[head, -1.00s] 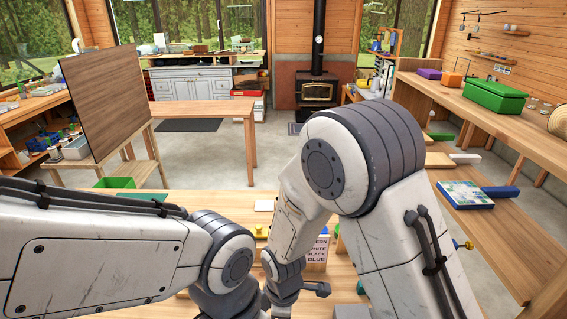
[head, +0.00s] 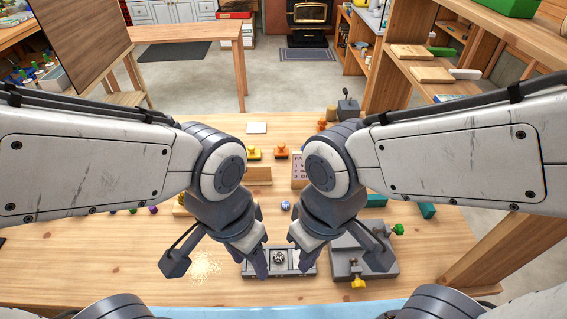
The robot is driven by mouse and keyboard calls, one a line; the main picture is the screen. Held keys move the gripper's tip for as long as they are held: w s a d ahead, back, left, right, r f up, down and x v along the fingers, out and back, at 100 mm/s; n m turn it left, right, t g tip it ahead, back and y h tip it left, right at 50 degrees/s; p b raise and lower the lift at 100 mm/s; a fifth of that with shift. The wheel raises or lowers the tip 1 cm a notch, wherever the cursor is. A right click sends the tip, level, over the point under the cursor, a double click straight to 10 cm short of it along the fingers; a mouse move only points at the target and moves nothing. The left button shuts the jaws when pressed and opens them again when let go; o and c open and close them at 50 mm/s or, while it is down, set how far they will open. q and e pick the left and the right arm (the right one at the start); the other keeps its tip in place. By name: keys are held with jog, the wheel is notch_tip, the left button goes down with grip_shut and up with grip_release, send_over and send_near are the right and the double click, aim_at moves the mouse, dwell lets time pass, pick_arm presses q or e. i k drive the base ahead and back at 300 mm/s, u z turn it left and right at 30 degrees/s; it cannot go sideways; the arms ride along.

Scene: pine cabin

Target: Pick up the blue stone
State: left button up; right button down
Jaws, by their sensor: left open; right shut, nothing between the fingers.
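A small round bluish stone (head: 285,205) lies on the wooden table between my two wrists. A few other small stones, one of them purple (head: 154,209), lie to the left, partly behind my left arm; their colours are hard to tell at this size. My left gripper (head: 259,263) is open and empty, pointing down over the left part of a grey metal fixture (head: 278,274), nearer to me than the bluish stone. My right gripper (head: 298,247) is shut and empty, beside the fixture's right part. Neither gripper touches a stone.
Pale grains (head: 205,266) lie at left. A lettered card (head: 299,170), a yellow stamp (head: 254,153) and an orange stamp (head: 281,151) stand behind.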

aim_at(285, 204)
jog(key=k, duration=0.65)
jog(key=u, duration=0.7)
jog(key=i, duration=1)
jog(key=z, duration=0.2)
